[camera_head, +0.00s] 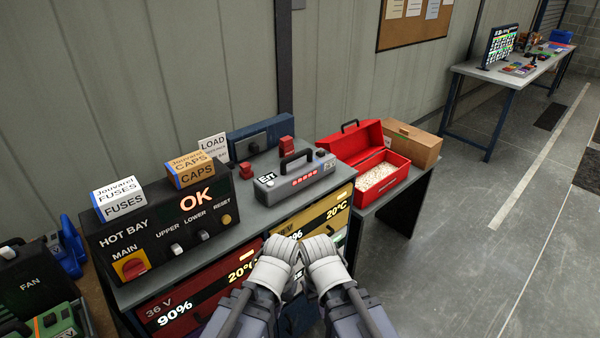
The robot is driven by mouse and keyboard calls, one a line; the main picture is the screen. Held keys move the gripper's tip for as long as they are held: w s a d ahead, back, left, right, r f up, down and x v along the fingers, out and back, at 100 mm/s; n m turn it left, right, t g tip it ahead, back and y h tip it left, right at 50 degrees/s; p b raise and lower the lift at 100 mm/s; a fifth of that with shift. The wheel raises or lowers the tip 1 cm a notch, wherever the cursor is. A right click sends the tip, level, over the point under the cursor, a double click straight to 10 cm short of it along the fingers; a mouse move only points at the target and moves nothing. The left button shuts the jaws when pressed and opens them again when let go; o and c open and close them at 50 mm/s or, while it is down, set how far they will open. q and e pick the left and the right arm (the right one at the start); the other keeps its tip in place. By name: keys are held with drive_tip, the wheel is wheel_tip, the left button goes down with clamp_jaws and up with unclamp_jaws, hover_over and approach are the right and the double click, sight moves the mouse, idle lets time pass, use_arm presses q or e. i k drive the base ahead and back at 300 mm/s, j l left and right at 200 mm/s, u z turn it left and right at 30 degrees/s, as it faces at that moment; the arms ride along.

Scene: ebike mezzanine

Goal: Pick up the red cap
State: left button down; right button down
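Two small red pieces sit on the grey bench top behind the control panel. One small red piece (246,170) lies near the front of a blue case, and a taller red piece (287,148) stands by its right end. I cannot tell for sure which is the red cap. My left gripper (279,243) and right gripper (318,243) are side by side at the lower middle, in front of the bench drawers. They are apart from both red pieces. Their fingertips point away from me, and their opening is not clear.
A grey battery case with a black handle (293,181) stands right of the small red piece. The HOT BAY panel (150,245) bears FUSES (118,198) and CAPS (190,169) boxes. An open red toolbox (384,198) is at the right.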

sight(246, 172)
drive_tip(key=i+l, duration=1.05)
drive_tip(key=l, duration=0.15)
